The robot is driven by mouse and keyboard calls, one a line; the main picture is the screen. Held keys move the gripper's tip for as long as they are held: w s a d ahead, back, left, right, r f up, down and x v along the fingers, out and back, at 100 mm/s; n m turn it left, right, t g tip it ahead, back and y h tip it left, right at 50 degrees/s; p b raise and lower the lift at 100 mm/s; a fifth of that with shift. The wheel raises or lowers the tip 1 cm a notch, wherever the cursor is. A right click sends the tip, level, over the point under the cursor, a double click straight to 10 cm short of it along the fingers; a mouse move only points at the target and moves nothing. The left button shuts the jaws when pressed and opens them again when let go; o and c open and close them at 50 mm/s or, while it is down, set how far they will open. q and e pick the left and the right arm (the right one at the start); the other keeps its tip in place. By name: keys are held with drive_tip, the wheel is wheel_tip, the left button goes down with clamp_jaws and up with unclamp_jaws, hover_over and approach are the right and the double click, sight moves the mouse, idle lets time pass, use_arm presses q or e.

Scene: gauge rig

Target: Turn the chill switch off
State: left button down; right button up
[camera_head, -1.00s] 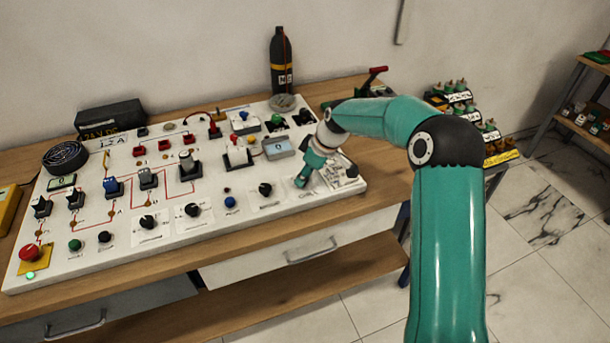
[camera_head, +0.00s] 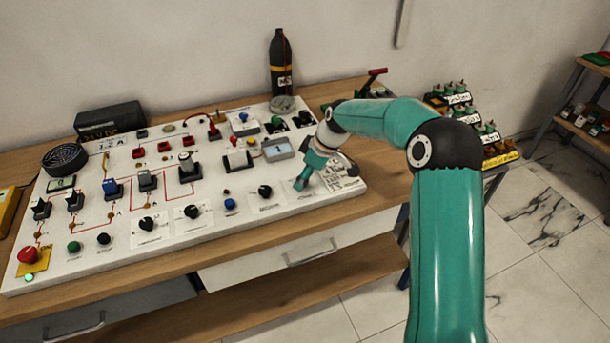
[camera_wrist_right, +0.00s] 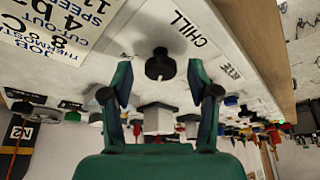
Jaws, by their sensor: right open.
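The chill switch (camera_wrist_right: 160,65) is a round black knob on the white panel, beside the printed CHILL label (camera_wrist_right: 190,28). My right gripper (camera_wrist_right: 161,80) is open, with one teal finger on either side of the knob in the right wrist view. The fingers look apart from the knob, and nothing is held. In the head view my right gripper (camera_head: 301,184) is low over the right front of the panel and hides the chill switch. I cannot tell the knob's setting. My left gripper is not in view.
A printed job card (camera_wrist_right: 62,28) lies beside the chill switch. Another black knob (camera_head: 265,191) sits left of my gripper. A grey meter (camera_head: 279,149) and a dark bottle (camera_head: 281,65) stand behind. The panel (camera_head: 300,205) has clear space near its front edge.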

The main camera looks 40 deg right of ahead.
drive_tip(key=v, duration=1.1)
drive_tip(key=shift+r, duration=0.4)
drive_tip(key=shift+s+d, duration=0.15)
